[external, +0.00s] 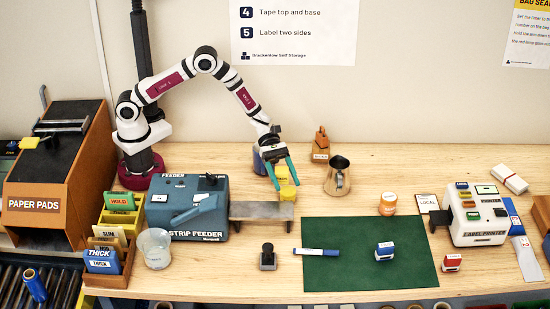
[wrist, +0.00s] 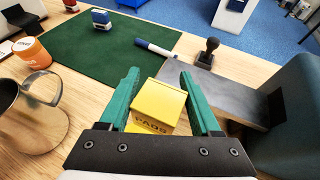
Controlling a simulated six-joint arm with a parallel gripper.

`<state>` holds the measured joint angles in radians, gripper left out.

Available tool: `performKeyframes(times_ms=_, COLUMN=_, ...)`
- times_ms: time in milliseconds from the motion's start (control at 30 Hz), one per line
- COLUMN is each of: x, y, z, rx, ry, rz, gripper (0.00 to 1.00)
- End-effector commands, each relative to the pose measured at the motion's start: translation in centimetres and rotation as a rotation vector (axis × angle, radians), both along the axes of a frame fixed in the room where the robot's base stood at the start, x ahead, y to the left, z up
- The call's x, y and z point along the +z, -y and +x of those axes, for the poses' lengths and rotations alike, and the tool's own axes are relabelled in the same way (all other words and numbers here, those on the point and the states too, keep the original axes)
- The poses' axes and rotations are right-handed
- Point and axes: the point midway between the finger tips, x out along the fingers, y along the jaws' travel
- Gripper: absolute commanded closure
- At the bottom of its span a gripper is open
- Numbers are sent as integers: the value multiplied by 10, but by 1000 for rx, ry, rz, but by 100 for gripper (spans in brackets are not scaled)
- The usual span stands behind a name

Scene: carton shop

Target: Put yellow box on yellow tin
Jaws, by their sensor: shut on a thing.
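My gripper (external: 287,187) is shut on the yellow box (wrist: 158,103), which sits between the two teal fingers in the wrist view. Its top faces the camera, and dark lettering shows on its near side. The tin is not clearly seen in the wrist view.
The blue strip feeder (external: 187,207) with its grey ledge (external: 262,211) stands close to my gripper. A metal jug (external: 338,176) is to the right, a dark blue container (external: 259,161) behind. The green mat (external: 345,270) holds a marker and a stamp; an orange tin (external: 388,203) is near.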

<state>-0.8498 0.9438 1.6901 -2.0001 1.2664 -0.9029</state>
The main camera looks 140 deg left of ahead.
Motion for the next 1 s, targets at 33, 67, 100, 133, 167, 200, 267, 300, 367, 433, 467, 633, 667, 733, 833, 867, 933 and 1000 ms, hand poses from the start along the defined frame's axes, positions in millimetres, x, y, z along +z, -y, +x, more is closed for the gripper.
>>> performKeyframes(times_ms=33, x=-7, y=-11, z=0, rx=2, ry=-1, rz=0, gripper=89)
performKeyframes(times_ms=67, x=-10, y=-17, z=0, rx=2, ry=0, rz=0, gripper=89)
performKeyframes(times_ms=100, x=-14, y=-22, z=1, rx=0, ry=-1, rz=0, gripper=89)
performKeyframes(times_ms=133, x=-16, y=-25, z=1, rx=0, ry=-1, rz=0, gripper=89)
performKeyframes(times_ms=167, x=-18, y=-27, z=1, rx=1, ry=-2, rz=-1, gripper=89)
performKeyframes(times_ms=200, x=-25, y=-29, z=0, rx=0, ry=-2, rz=-3, gripper=89)
performKeyframes(times_ms=267, x=-39, y=-29, z=0, rx=-1, ry=-3, rz=-2, gripper=89)
performKeyframes(times_ms=300, x=-47, y=-29, z=0, rx=-1, ry=-4, rz=-4, gripper=89)
performKeyframes(times_ms=367, x=-55, y=-29, z=1, rx=-1, ry=-2, rz=-3, gripper=89)
performKeyframes(times_ms=433, x=-58, y=-29, z=1, rx=-1, ry=-1, rz=-1, gripper=89)
performKeyframes(times_ms=467, x=-58, y=-29, z=1, rx=-1, ry=0, rz=0, gripper=89)
performKeyframes(times_ms=633, x=-58, y=-29, z=1, rx=-1, ry=-1, rz=-1, gripper=89)
performKeyframes(times_ms=667, x=-58, y=-28, z=1, rx=-1, ry=-1, rz=-1, gripper=89)
performKeyframes(times_ms=733, x=-61, y=-28, z=1, rx=-1, ry=-1, rz=-1, gripper=89)
performKeyframes(times_ms=833, x=-61, y=-28, z=1, rx=-1, ry=-1, rz=-1, gripper=20)
performKeyframes(times_ms=867, x=-61, y=-28, z=1, rx=-1, ry=-1, rz=-1, gripper=14)
performKeyframes(times_ms=933, x=-61, y=-28, z=1, rx=-1, ry=-1, rz=-1, gripper=5)
performKeyframes(times_ms=1000, x=-60, y=-28, z=1, rx=-1, ry=-1, rz=-1, gripper=5)
